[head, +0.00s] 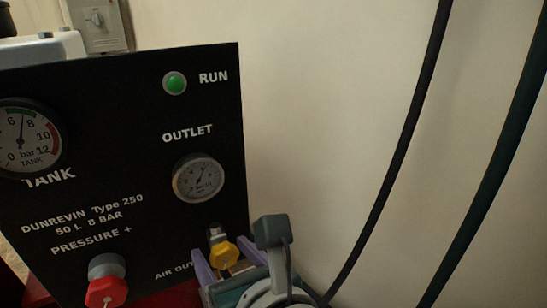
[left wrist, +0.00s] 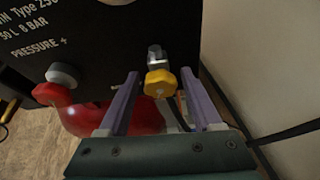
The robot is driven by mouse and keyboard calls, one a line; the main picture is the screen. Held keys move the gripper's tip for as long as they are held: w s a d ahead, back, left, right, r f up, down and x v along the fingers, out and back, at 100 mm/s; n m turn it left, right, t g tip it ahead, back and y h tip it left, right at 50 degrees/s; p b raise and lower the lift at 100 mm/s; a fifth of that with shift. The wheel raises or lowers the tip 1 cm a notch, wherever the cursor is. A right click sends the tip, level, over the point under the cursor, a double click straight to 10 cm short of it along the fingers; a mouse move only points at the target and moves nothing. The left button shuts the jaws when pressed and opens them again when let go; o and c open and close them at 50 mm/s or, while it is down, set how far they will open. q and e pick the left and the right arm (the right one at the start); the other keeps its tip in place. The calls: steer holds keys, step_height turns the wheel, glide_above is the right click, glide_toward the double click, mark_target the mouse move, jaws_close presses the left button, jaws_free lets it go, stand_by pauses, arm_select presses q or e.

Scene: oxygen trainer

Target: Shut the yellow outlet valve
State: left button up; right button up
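The yellow outlet valve (head: 224,253) is a small yellow knob on a metal stem at the lower right of the black panel, below the OUTLET gauge. It also shows in the left wrist view (left wrist: 160,83). My left gripper (head: 222,254) has two purple fingers, spread apart. In the left wrist view its fingertips (left wrist: 160,76) lie to either side of the yellow knob, with a gap on each side. I cannot tell how deep the fingers reach along the knob. My right gripper is in neither view.
A red pressure knob (head: 106,291) sits left of the valve on the black panel (head: 120,150). The OUTLET gauge (head: 199,178), TANK gauge (head: 26,138) and green RUN light (head: 175,83) are above. A red tank (left wrist: 100,118) lies below. Dark cables cross the right side.

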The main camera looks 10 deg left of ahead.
arm_select(q)
steer(key=shift+o, duration=0.6)
